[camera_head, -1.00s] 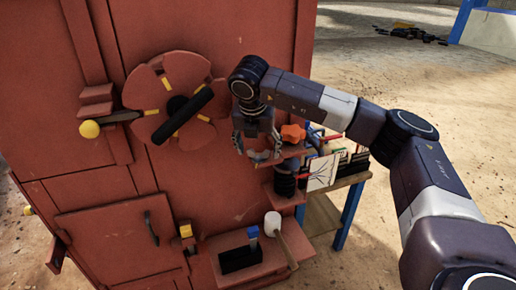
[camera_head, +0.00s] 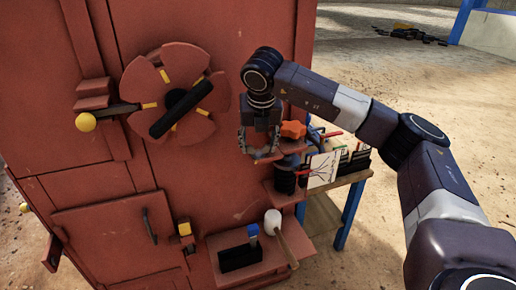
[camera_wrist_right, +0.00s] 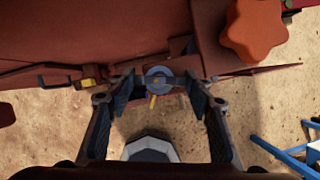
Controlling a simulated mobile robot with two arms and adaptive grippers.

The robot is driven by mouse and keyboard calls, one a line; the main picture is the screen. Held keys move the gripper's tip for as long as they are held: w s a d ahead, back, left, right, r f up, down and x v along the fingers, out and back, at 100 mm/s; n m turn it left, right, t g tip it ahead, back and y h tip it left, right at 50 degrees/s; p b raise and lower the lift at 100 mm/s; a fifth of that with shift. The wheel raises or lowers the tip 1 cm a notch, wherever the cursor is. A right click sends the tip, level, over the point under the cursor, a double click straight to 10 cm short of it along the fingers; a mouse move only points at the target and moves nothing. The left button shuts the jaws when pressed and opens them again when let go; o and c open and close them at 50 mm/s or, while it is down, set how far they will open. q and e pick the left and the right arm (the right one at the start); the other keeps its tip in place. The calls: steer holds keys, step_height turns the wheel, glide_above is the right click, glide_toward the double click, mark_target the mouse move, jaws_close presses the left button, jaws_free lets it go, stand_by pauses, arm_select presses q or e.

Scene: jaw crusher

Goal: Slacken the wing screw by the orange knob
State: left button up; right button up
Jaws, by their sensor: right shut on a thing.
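The orange knob (camera_head: 292,130) is a lobed star shape on a small red ledge at the right of the red machine. It also shows at the top right of the right wrist view (camera_wrist_right: 254,30). The wing screw (camera_wrist_right: 158,78) has a grey round middle and dark wings to both sides. My right gripper (camera_head: 259,150) points down just left of the orange knob. In the right wrist view its two fingers (camera_wrist_right: 158,90) stand at the two ends of the wings, shut on the wing screw. The screw is mostly hidden in the head view. My left gripper is out of view.
The red machine wall carries a round wheel with a black bar (camera_head: 181,109) and a yellow-ended lever (camera_head: 86,122). Below are a white-headed mallet (camera_head: 273,220) and a black box (camera_head: 240,258). A rack table (camera_head: 352,180) stands right; sandy floor is open beyond.

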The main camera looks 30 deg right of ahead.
steer(key=n+y+b, duration=0.1)
steer(key=n, duration=0.1)
steer(key=shift+d+f+n+t, duration=0.1)
steer(key=shift+n+t, duration=0.2)
steer(key=shift+n, duration=0.1)
steer(key=shift+n+y, duration=0.4)
steer(key=shift+n, duration=0.5)
steer(key=shift+d+n+y, duration=0.1)
steer(key=shift+n+y, duration=0.3)
steer(key=shift+n, duration=0.5)
steer(key=n+y+p, duration=0.1)
steer(key=n, duration=0.2)
steer(key=shift+d+r+p, duration=0.1)
steer(key=shift+r+p, duration=0.1)
steer(key=shift+p, duration=0.2)
steer(key=shift+n+g+y+p, duration=0.4)
steer(key=shift+n+y+p, duration=0.3)
steer(key=shift+n, duration=1.1)
steer(key=shift+f, duration=0.1)
steer(key=o, duration=1.2)
steer(key=shift+c, duration=0.2)
